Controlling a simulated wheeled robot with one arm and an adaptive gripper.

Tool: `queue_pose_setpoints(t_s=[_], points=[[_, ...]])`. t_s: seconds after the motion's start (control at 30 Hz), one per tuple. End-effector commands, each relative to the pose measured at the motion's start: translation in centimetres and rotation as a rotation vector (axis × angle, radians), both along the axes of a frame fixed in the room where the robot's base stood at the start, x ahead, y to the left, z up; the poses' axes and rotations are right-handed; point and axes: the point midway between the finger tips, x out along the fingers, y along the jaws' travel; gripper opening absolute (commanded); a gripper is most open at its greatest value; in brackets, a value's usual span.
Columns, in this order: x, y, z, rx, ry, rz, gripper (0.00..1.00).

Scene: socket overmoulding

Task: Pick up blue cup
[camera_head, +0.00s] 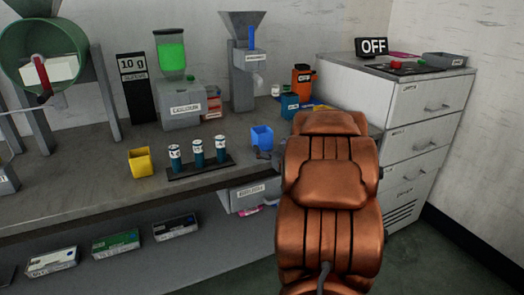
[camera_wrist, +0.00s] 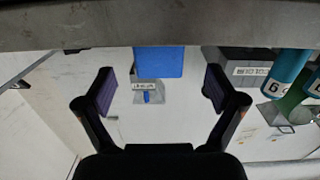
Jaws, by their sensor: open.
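The blue cup (camera_head: 262,136) stands on the grey workbench near its front edge, just left of my copper-coloured arm. In the wrist view, which looks upside down, the blue cup (camera_wrist: 159,62) shows between and beyond my fingers, with its lower part hidden by the bench edge. My gripper (camera_wrist: 159,78) is open and empty, one finger on each side of the cup and apart from it. In the head view my gripper is mostly hidden by my arm; small dark parts show just beside and below the cup.
The bench edge (camera_wrist: 60,35) crosses the top of the wrist view. A rack (camera_head: 203,170) with three vials and a yellow cup (camera_head: 140,162) stand left of the blue cup. Dispensers stand behind; another blue container (camera_head: 290,106) is behind right. A drawer cabinet (camera_head: 440,130) stands right.

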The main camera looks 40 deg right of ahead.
Motion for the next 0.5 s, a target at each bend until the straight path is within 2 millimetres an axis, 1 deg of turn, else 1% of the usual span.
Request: queue_pose_setpoints(t_s=[0.03,0.17,0.27,0.4,0.5], points=[[-0.2,-0.3,-0.4,0.000,-0.021,0.005,0.94],[-0.2,-0.6,-0.4,-0.001,-0.049,0.015,0.94],[0.4,-0.8,-0.3,-0.001,-0.054,0.019,0.94],[1.7,-1.2,-0.2,-0.002,-0.056,0.019,0.94],[2.3,-1.4,-0.2,-0.003,-0.056,0.018,0.94]])
